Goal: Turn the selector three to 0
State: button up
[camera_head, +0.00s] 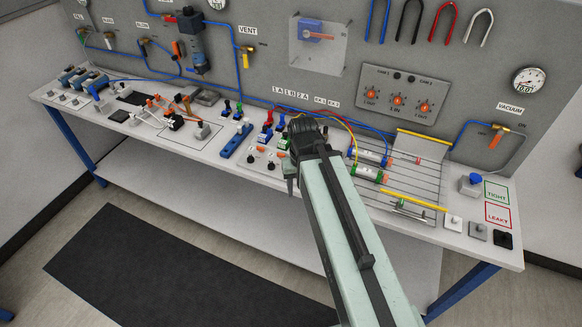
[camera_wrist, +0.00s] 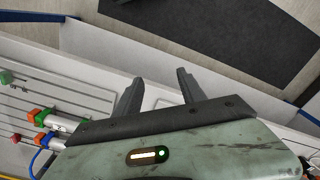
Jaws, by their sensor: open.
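Three round orange-marked selectors sit in a row on a grey plate on the upright panel in the head view: a left one (camera_head: 371,95), a middle one (camera_head: 397,101) and a right one (camera_head: 425,107). Their small labels are hard to read, so I cannot tell for sure which is selector three or where each points. My gripper (camera_head: 291,186) is over the front of the bench, left of and below this plate, and touches none of them. In the wrist view my gripper (camera_wrist: 157,84) has its two fingers apart with nothing between them. No selector plate shows there.
The bench (camera_head: 210,150) carries valves and coloured fittings left of my arm. Cylinders on a slotted plate (camera_head: 400,182) and a blue-topped block (camera_head: 471,184) stand to the right. Hoses loop behind my gripper. A vacuum gauge (camera_head: 528,81) hangs at right. A dark mat (camera_head: 160,270) lies on the floor.

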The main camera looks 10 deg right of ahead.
jog(key=w+m, duration=0.2)
jog(key=w, duration=0.2)
jog(key=w+d+r+m+p, duration=0.1)
jog(key=w+m, duration=0.1)
jog(key=w, duration=0.3)
jog(key=w+r+m+p, duration=0.1)
jog(key=w+m, duration=0.1)
jog(key=w, duration=0.2)
jog(key=shift+w+d+r+y, duration=0.15)
jog(key=shift+w+d+y, duration=0.1)
jog(key=shift+w+y, duration=0.05)
jog(key=shift+s+f+b, duration=0.15)
jog(key=shift+f+b, duration=0.15)
jog(key=f+b, duration=0.7)
jog(key=shift+a+f+b, duration=0.25)
jog(key=shift+f+b, duration=0.05)
jog(key=shift+r, duration=0.1)
